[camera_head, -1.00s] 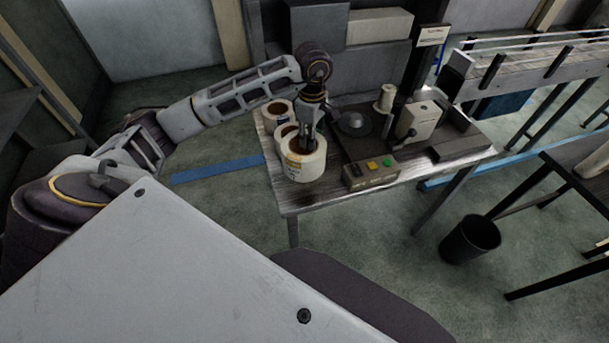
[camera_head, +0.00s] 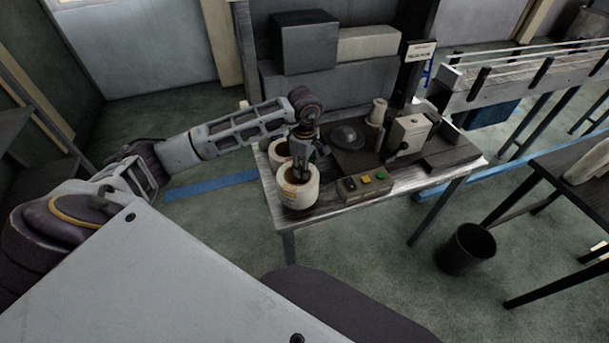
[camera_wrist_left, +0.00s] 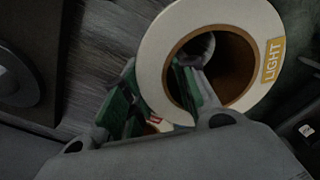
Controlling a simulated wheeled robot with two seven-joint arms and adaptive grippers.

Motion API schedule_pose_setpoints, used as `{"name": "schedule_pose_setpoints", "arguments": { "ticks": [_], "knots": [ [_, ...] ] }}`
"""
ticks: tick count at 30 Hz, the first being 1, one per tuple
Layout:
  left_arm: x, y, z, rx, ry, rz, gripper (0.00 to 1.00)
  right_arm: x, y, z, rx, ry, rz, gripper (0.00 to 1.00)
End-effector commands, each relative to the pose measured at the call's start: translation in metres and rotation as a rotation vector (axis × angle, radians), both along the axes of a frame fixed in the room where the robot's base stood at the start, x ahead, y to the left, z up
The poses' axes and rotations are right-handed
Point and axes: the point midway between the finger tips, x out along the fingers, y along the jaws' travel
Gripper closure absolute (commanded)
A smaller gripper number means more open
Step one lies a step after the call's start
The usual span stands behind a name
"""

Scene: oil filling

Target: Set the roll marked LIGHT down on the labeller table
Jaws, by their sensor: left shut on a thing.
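The roll marked LIGHT (camera_wrist_left: 225,14) is white with a brown core, and its tan LIGHT label faces up in the left wrist view. In the head view it appears to be the front roll (camera_head: 298,195), over the front left part of the labeller table (camera_head: 330,206). My left gripper (camera_head: 300,172) is shut on its wall. In the left wrist view one green-padded finger is inside the core and the other is outside the wall. Whether the roll's underside touches the table cannot be told. My right gripper is not in view.
Another white roll (camera_head: 279,150) stands close behind, partly covered by my arm. A control box (camera_head: 364,185) with coloured buttons is close on the right. The labeller (camera_head: 408,135) and a round dark disc (camera_head: 343,136) stand further back. A black bin (camera_head: 466,248) is on the floor.

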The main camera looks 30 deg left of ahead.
Motion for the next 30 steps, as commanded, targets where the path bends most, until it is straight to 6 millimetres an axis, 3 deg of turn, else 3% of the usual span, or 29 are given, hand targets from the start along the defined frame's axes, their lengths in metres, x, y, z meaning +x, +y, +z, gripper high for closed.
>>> {"name": "schedule_pose_setpoints", "arguments": {
  "ticks": [7,15,23,29,30],
  "knots": [
    [0.000,0.000,-0.015,-0.001,0.002,0.000,1.00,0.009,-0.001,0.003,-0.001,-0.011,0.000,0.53],
    [0.000,0.000,-0.036,-0.001,0.000,0.000,1.00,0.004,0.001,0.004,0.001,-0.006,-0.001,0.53],
    [0.000,0.000,-0.036,0.000,-0.002,0.000,1.00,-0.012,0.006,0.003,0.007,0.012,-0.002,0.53],
    [0.000,0.000,-0.039,0.000,-0.002,0.000,1.00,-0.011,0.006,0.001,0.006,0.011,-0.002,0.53],
    [0.000,0.000,-0.040,0.000,0.000,0.000,0.71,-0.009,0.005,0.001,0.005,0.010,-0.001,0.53]
  ]
}}
